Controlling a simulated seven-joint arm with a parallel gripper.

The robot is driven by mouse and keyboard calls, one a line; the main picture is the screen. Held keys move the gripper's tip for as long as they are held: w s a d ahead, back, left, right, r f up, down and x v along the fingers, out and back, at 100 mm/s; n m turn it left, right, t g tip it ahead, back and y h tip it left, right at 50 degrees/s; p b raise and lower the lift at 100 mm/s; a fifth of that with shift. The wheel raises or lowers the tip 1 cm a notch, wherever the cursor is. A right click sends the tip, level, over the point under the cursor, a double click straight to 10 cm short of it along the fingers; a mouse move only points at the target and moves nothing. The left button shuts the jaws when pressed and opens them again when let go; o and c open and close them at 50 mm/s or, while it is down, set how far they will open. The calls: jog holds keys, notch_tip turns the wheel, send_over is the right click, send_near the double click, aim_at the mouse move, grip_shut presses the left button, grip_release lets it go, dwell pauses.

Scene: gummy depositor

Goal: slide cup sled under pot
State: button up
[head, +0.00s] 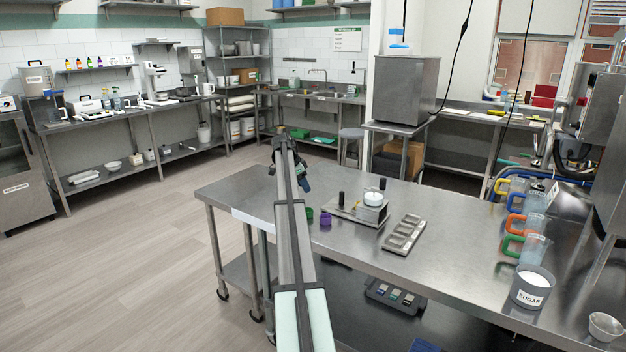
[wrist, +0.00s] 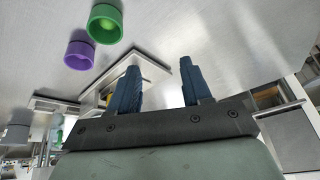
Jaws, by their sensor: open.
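The gummy depositor stands on the steel table in the head view, a flat metal base (head: 346,212) carrying a block with a round white-topped pot (head: 373,199). One black knob (head: 341,197) stands upright at the base's left end, and another black upright part is behind the pot. I cannot tell clearly which piece is the cup sled. A purple cup (head: 325,219) and a green cup (head: 309,214) stand left of the base; the purple cup (wrist: 79,52) and green cup (wrist: 105,23) also show in the wrist view. My gripper (head: 305,185) is left of the depositor, above the table, its blue fingers (wrist: 160,73) apart and empty.
A metal mould tray (head: 403,235) lies right of the depositor. Several coloured-handled jugs, a sugar tub (head: 532,287) and a metal bowl (head: 605,327) line the right side. The table (head: 450,225) is bare between the tray and jugs.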

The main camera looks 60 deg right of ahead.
jog(key=shift+n, duration=0.5)
jog(key=w+a+f, duration=0.2)
jog(key=w+a, duration=0.3)
jog(key=shift+w+f, duration=0.1)
jog(key=shift+f, duration=0.3)
jog(key=shift+w+a+f, duration=0.15)
jog(key=shift+w+a, duration=0.6)
jog(key=s+d+r+m, duration=0.2)
jog(key=s+d+r, duration=0.2)
jog(key=s+d, duration=0.65)
jog(key=n+t, duration=0.4)
jog(key=n, duration=0.9)
send_near(342, 192)
jog(key=shift+y, duration=0.3)
jog(key=x, duration=1.2)
jog(key=shift+d, duration=0.25)
